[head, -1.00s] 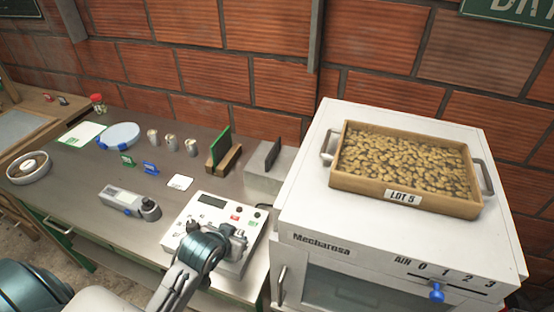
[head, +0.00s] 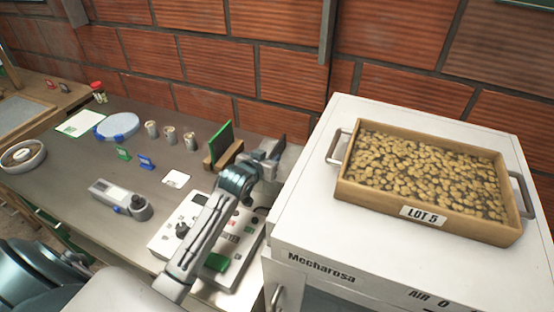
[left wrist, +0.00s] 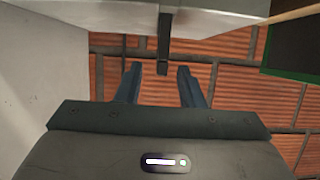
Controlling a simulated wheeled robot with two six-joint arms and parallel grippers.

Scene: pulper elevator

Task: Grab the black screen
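The black screen (left wrist: 164,42) shows in the left wrist view as a thin dark upright strip, nearly edge-on, against a pale grey block (left wrist: 205,17). My left gripper (left wrist: 160,76) is open, its two dark fingers apart on either side of the screen's line. The screen's near end lies at about the fingertips, with clear gaps on both sides and no visible contact. In the head view my left gripper (head: 268,158) is at the block's place behind the control box and largely hides screen and block. My right gripper is in neither view.
A green panel (head: 220,138) in a wooden holder stands just left of my left gripper. The white machine (head: 300,215) with a wooden tray of beans (head: 427,224) is at the right. The control box (head: 170,235) lies below my forearm. The brick wall is behind.

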